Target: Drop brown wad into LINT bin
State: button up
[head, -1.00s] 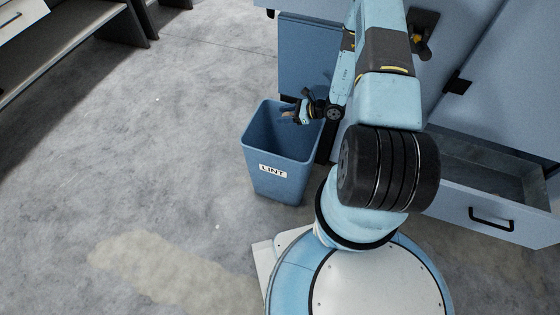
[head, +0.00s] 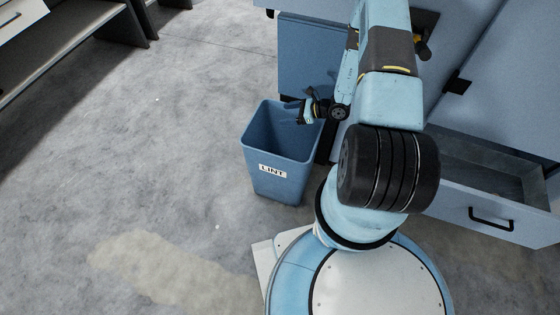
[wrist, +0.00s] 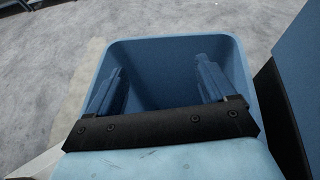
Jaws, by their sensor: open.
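The blue LINT bin (head: 285,184) stands on the floor left of my arm, with its white LINT label facing the head camera. My gripper (head: 296,111) is over the right back part of the bin's mouth. In the wrist view, my gripper (wrist: 160,92) has its two fingers wide apart with nothing between them. The bin (wrist: 165,42) opens below them, and its inside looks dark blue and bare where it shows. I see no brown wad in either view; the near part of the bin's bottom is hidden.
A blue cabinet (head: 312,55) stands close behind the bin. An open drawer (head: 500,212) with a black handle juts out at the right. A dark shelf unit (head: 75,50) is at the upper left. The grey floor (head: 150,150) left of the bin is largely clear.

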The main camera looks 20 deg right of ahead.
jog(key=v, duration=1.1)
jog(key=shift+s+d, duration=0.2)
jog(key=shift+d, duration=0.2)
jog(key=shift+r, duration=0.1)
